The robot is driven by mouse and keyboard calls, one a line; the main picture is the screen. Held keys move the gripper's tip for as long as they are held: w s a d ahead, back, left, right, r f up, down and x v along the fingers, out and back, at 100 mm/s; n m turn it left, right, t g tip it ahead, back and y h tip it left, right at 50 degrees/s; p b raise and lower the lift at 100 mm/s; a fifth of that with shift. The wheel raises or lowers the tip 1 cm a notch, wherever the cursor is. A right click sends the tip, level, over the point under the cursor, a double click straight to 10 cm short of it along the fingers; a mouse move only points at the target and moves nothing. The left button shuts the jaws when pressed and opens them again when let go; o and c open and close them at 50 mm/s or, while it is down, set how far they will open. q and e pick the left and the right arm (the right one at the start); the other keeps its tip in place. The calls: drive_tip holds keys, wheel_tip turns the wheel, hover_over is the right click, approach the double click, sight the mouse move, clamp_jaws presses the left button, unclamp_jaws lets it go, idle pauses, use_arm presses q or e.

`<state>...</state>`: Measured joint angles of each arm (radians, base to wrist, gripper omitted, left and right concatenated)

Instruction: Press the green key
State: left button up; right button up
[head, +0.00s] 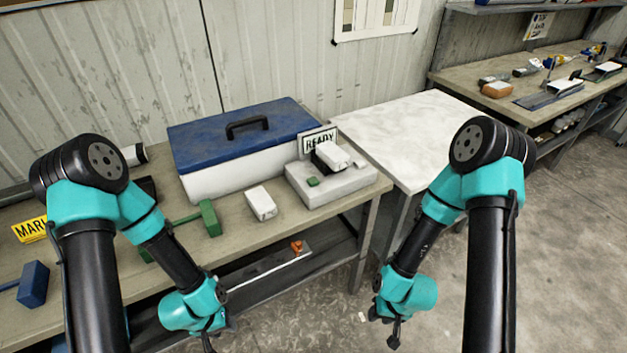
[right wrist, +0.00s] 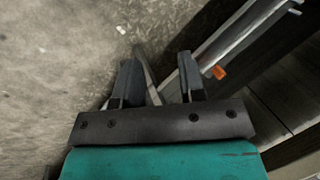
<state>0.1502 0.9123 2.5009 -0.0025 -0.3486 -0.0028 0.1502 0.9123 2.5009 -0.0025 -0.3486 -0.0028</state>
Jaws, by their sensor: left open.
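The green key (head: 313,182) is a small green block on the front left of the top of a light grey device (head: 340,187). The device stands at the right end of the bench, with a READY sign (head: 318,141) behind it. My left gripper (head: 208,344) is low in front of the bench, away from the key; its fingers are small in the head view. My right gripper (head: 394,336) hangs above the floor, right of the bench. In the right wrist view its fingers (right wrist: 158,75) are apart, with nothing held between them.
A blue-lidded white box (head: 222,178) stands behind on the bench. A white block (head: 261,203), a green-ended piece (head: 210,218) and a blue block (head: 33,284) lie on the bench. A lower shelf holds a rail with an orange part (head: 296,246). A white table (head: 410,130) stands right.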

clamp_jaws()
idle(1.4)
